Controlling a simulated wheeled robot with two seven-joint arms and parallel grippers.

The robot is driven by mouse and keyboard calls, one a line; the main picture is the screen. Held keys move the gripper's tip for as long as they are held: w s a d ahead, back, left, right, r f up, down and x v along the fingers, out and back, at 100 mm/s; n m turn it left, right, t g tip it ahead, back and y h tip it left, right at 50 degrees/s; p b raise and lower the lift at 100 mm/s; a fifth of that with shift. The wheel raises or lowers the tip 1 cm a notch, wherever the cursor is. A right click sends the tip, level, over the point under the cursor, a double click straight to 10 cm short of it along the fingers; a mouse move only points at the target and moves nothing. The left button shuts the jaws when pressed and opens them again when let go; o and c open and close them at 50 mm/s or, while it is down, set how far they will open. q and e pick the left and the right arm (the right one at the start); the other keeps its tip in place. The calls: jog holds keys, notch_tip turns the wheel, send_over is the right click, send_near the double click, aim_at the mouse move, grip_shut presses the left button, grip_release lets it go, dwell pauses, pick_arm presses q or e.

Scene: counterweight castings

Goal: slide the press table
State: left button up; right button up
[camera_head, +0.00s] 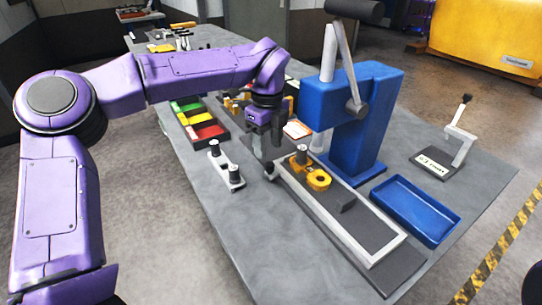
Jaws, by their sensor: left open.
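The blue press (362,122) stands on the grey workbench, with a lever arm and a dark cylinder at its top. Its press table (345,200) is a dark slide in a long pale rail frame (335,228) in front of the press body. Yellow fixtures (318,180) sit on the slide towards its far left end. My left gripper (266,158) is open and points down at the far left end of the rail, beside a small dark knob (269,172). I cannot tell whether the fingers touch the knob. My right gripper is not in view.
A blue tray (415,210) lies right of the rail. A stand with a small lever (447,160) is further right. A grey two-post fixture (226,168) and coloured bins (203,130) are left of my gripper. The bench's near left area is bare.

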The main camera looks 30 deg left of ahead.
aim_at(269, 163)
pick_arm(q)
jog(key=shift+s+f, duration=0.3)
jog(key=shift+f, duration=0.6)
jog(key=f, duration=0.1)
jog(key=w+f, duration=0.1)
jog(key=f, duration=0.2)
jog(key=shift+w+f, duration=0.25)
jog(key=shift+w, duration=0.1)
jog(key=shift+s+r, duration=0.2)
jog(key=shift+s, duration=0.15)
jog(key=shift+w+f, duration=0.1)
grip_shut()
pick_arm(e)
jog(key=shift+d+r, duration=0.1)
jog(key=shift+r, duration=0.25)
pick_arm(q)
jog(key=shift+a+p, duration=0.1)
jog(key=shift+p, duration=0.2)
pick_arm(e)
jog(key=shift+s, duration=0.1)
